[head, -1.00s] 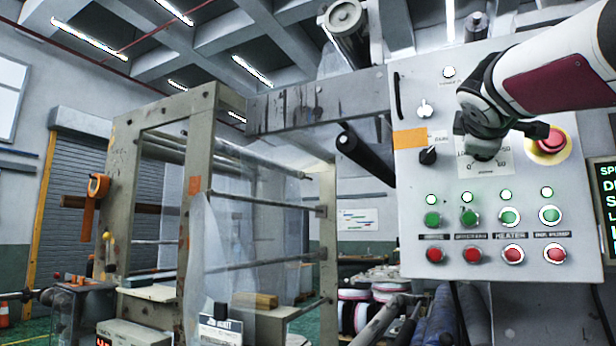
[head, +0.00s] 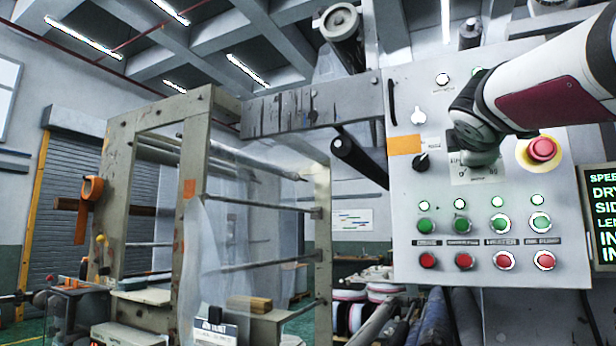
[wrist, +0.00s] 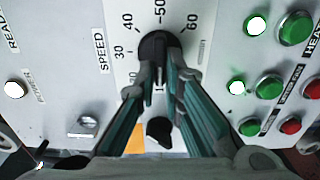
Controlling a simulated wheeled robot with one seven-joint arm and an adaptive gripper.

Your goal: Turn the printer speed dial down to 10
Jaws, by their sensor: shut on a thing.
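The speed dial is a black round knob (wrist: 153,46) on a white scale plate (wrist: 120,72), marked SPEED, with 30, 40, 50 and 60 readable in the wrist view. My gripper (wrist: 160,70) is shut on this knob, one finger on each side. The fingers hide the lower part of the scale, and I cannot tell which number the pointer marks. In the head view my gripper (head: 478,160) is at the panel in front of the dial. It hides the knob, and part of the scale plate (head: 487,173) shows below.
The grey control panel (head: 400,200) carries a red emergency button (head: 541,149) right of my gripper and a black selector knob (head: 421,162) to its left. Green buttons (head: 461,225) and red buttons (head: 463,261) sit below. A display (head: 603,215) is cut off at the right edge.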

